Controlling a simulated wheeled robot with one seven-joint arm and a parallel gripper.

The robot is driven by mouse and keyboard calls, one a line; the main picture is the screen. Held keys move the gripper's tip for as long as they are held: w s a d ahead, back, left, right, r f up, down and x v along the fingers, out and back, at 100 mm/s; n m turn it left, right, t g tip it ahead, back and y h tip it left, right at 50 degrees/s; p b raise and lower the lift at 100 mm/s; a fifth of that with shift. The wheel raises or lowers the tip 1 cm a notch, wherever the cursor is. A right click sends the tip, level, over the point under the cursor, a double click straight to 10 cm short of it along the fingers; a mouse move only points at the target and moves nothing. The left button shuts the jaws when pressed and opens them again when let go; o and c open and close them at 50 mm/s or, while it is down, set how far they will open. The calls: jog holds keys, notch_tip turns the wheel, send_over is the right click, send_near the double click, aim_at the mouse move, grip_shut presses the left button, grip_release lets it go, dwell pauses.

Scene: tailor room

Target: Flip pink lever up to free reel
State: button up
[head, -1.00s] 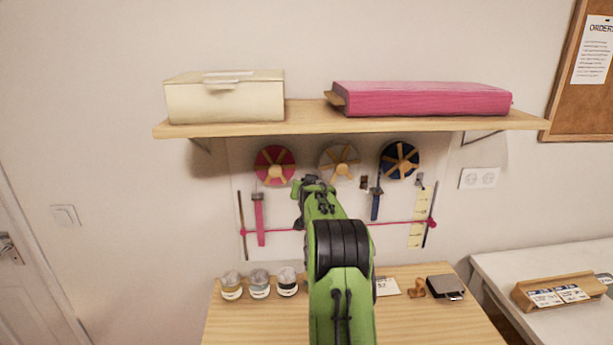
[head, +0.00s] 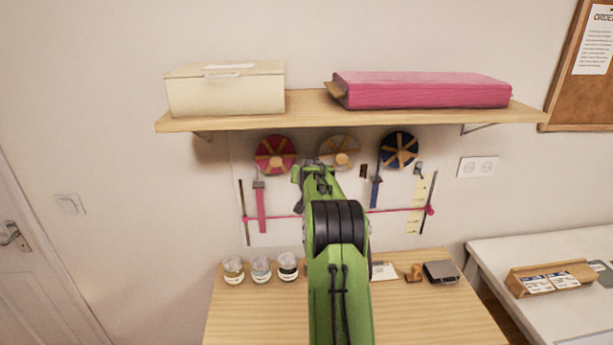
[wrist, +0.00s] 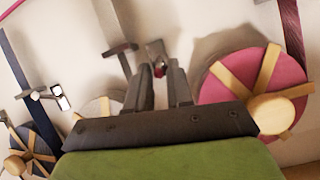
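The pink reel (head: 275,154) hangs on the wall board under the shelf. It is large at the right of the wrist view (wrist: 260,85). A small metal bracket with a pinkish-red tip, which looks like the pink lever (wrist: 159,70), sits beside it. My gripper (wrist: 161,78) points at this lever with its two fingers a little apart, one on each side of the red tip. I cannot tell whether they touch it. In the head view my gripper (head: 312,170) is right of the pink reel and hides the lever.
A pale reel (head: 340,151) and a blue reel (head: 399,150) hang to the right. A wooden shelf (head: 300,116) juts out just above. A pink ribbon (head: 261,208) hangs left of my arm. Jars (head: 261,269) stand on the table below.

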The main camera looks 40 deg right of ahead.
jog(key=b+v, duration=0.4)
jog(key=v, duration=1.1)
jog(key=shift+s+a, duration=0.25)
jog(key=shift+s, duration=0.1)
jog(key=shift+r, duration=0.1)
